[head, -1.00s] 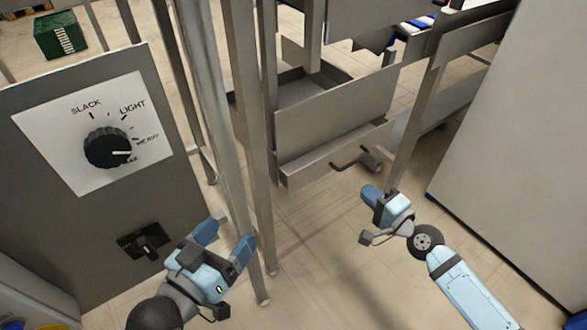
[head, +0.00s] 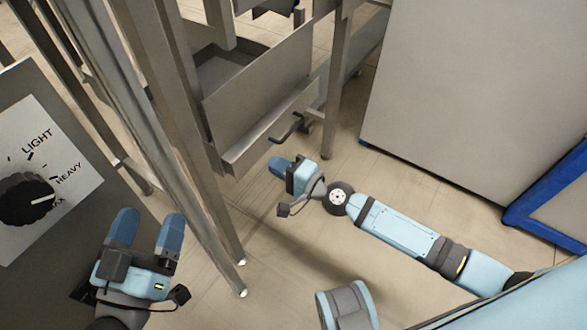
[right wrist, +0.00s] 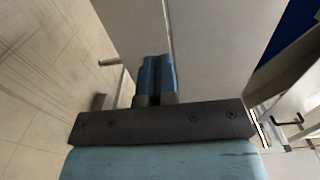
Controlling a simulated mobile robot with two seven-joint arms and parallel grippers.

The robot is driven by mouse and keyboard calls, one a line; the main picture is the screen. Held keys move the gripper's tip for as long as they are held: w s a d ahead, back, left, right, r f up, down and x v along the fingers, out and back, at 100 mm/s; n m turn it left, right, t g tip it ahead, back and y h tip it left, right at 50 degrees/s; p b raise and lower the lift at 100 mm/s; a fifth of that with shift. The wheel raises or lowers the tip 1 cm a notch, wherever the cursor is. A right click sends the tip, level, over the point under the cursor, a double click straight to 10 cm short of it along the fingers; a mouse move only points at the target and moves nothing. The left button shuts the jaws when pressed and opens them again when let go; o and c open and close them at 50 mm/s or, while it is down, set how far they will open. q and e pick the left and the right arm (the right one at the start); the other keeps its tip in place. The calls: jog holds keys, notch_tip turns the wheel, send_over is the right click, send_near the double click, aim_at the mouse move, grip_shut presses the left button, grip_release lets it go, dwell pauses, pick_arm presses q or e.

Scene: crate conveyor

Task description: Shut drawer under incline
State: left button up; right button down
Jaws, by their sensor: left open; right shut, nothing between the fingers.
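The grey metal drawer (head: 262,92) stands pulled out of the frame, with part of its hollow inside showing behind its tall front. A dark bar handle (head: 287,130) sticks out low on the front. My right gripper (head: 276,163) is shut and empty, just below the handle in the head view and apparently apart from it. Its closed blue fingers (right wrist: 157,75) show in the right wrist view against pale flat surfaces; I cannot tell there which belong to the drawer. My left gripper (head: 146,228) is open and empty, left of the frame's posts.
Upright metal posts (head: 205,165) stand between my left gripper and the drawer. A panel with a dial (head: 28,198) is at the left edge. A large pale cabinet (head: 455,85) stands at the right, with a blue-edged piece (head: 540,205) beside it. The floor below the drawer is clear.

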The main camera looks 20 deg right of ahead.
aim_at(249, 149)
pick_arm(q)
jog(key=shift+r+t, duration=0.3)
jog(key=shift+r, duration=0.25)
pick_arm(e)
jog(key=x, duration=0.6)
jog(key=shift+w+a, duration=0.1)
jog(key=shift+w, duration=0.05)
jog(key=shift+w, duration=0.1)
jog(key=x, duration=0.4)
jog(key=shift+w+a, duration=0.1)
jog(key=shift+a, duration=0.05)
pick_arm(q)
jog(key=shift+s+d+f, duration=0.1)
jog(key=shift+s, duration=0.1)
pick_arm(e)
jog(key=shift+r, duration=0.2)
jog(key=shift+r, duration=0.1)
